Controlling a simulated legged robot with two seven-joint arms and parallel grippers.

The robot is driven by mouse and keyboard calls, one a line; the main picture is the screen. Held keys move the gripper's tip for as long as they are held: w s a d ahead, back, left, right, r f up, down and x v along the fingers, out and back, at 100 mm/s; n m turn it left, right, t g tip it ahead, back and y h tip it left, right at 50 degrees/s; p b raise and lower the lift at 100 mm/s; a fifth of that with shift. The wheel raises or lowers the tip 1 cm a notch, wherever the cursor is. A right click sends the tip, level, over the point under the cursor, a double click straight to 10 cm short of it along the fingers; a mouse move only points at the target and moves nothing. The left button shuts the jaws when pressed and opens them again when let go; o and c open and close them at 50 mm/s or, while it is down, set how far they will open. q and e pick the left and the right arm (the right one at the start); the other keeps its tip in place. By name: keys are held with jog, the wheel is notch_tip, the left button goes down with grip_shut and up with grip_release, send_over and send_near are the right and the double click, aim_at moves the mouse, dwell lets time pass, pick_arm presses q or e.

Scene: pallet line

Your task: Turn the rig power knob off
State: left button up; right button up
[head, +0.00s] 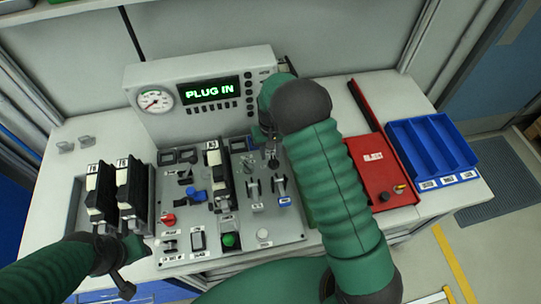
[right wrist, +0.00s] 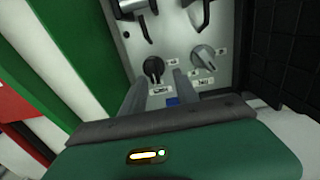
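In the right wrist view, a black rotary knob (right wrist: 153,68) on the grey panel lies just ahead of my right gripper (right wrist: 160,82). Its two fingers are apart, with the knob near the gap between their tips; contact cannot be told. A grey knob (right wrist: 203,56) sits to the right. The small labels are not readable, so I cannot tell which knob is rig power. In the head view, my right gripper (head: 264,135) is over the upper right of the panel (head: 285,222), partly hidden by its arm. My left gripper (head: 124,264) is at the panel's lower left.
A console (head: 180,68) behind the panel reads "PLUG IN" and has a gauge (head: 154,101). Black modules (head: 134,188) stand at the left. Switches, a red knob (head: 168,220) and a green button (head: 230,240) crowd the panel. A red box (head: 372,182) and blue tray (head: 444,145) lie right.

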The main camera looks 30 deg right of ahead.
aim_at(274, 158)
jog(key=f, duration=0.2)
jog(key=d+f, duration=0.1)
jog(key=shift+s+d+f, duration=0.1)
jog(key=shift+s+f, duration=0.05)
jog(key=shift+s, duration=0.1)
jog(key=shift+d+f, duration=0.15)
jog(key=shift+d, duration=0.1)
jog(key=shift+a, duration=0.2)
jog(key=shift+c, duration=1.1)
jog(key=shift+w+a, duration=0.1)
jog(key=shift+a, duration=0.25)
grip_shut()
pick_arm(q)
jog(key=shift+s+d+r, duration=0.2)
jog(key=shift+d+r, duration=0.2)
jog(key=shift+d, duration=0.25)
pick_arm(e)
jog(key=shift+d, duration=0.3)
